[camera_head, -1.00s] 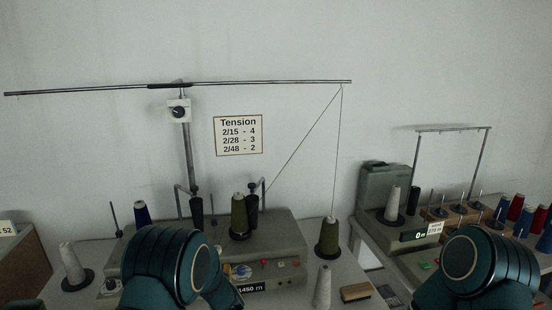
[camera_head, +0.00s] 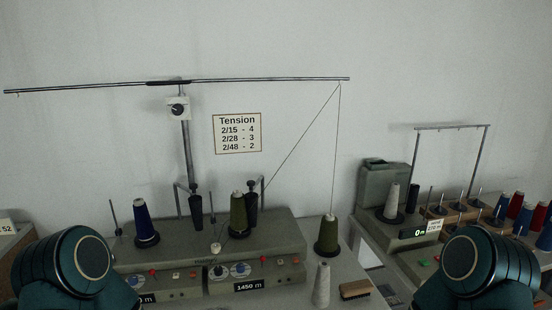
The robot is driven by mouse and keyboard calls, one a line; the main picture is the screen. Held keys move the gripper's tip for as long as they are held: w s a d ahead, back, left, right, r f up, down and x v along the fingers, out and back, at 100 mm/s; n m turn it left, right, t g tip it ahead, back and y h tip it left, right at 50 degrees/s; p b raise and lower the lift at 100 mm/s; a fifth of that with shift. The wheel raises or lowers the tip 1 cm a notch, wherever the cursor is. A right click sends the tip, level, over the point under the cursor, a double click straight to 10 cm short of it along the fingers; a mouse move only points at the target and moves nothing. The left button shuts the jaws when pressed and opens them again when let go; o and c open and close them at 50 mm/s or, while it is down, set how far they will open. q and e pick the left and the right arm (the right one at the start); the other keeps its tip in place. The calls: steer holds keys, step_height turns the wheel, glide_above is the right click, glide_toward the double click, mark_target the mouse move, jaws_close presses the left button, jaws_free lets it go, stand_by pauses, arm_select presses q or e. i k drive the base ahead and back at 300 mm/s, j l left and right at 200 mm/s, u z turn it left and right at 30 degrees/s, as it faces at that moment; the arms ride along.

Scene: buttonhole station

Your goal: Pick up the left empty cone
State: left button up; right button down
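No pale cone shows at the far left of the table now; my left arm covers that spot. Another pale, empty-looking cone (camera_head: 322,285) stands upright at the front right of the winding machine (camera_head: 290,240). A third pale cone (camera_head: 391,202) stands on the machine at the right. Only upper parts of my arms show, one at the lower left and one at the lower right. Neither gripper is in the picture, so their fingers cannot be seen.
Olive cones stand on the machine (camera_head: 238,215) and to its right (camera_head: 327,236). A dark blue cone (camera_head: 145,222) stands at its left. A wooden brush (camera_head: 355,289) lies beside the pale cone. A thread runs up to the overhead bar (camera_head: 260,82).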

mark_target(144, 229)
steer(key=u, duration=1.1)
steer(key=i+j+u, duration=0.15)
steer(key=k+l, duration=0.05)
